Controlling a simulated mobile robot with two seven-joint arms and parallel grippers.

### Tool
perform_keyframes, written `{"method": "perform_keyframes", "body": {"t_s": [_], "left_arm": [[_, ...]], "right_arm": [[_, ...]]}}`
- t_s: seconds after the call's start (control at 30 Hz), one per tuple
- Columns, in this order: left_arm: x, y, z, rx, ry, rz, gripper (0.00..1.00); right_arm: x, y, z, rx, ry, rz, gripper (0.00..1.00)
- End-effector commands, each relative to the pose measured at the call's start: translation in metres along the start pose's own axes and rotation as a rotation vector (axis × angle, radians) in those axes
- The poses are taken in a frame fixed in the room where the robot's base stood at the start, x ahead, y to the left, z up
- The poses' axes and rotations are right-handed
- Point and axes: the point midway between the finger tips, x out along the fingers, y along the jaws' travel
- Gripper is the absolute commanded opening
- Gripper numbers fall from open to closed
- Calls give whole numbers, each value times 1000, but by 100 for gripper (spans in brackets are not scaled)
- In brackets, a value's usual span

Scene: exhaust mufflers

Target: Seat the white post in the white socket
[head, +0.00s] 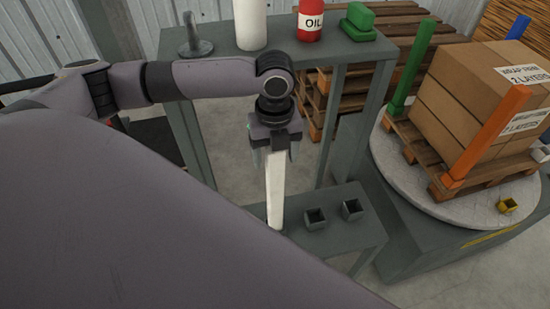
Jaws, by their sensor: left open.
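The white post (275,190) stands upright at the left of a low grey bench, its foot near the bench top. My left gripper (276,152) points down over the post's upper end, with its open fingers on either side of it. Whether the fingers touch the post cannot be told. No white socket can be made out clearly; a small pale piece (541,153) at the pallet's right corner is cut by the picture edge. My right gripper is not in view.
Two empty grey holders (352,209) sit on the low bench (335,240). A red oil can (311,22) stands behind.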

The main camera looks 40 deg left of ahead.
Motion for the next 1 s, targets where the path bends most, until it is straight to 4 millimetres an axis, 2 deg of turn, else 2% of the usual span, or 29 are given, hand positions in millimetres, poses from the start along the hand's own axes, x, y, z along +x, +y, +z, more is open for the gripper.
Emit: {"method": "perform_keyframes", "body": {"t_s": [0.07,0.17,0.2,0.3,0.67,0.87,1.0], "left_arm": [[0,0,0,0,0,0,70],[0,0,0,0,0,0,41],[0,0,0,0,0,0,28],[0,0,0,0,0,0,0],[-6,0,0,-1,-1,-1,0],[-29,-1,0,-1,-2,-3,0],[-57,-1,1,-1,-3,-4,0]], "right_arm": [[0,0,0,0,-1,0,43],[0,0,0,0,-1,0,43],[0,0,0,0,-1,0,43],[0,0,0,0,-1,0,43],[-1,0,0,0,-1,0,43],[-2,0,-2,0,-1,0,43],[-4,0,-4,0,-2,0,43]]}}
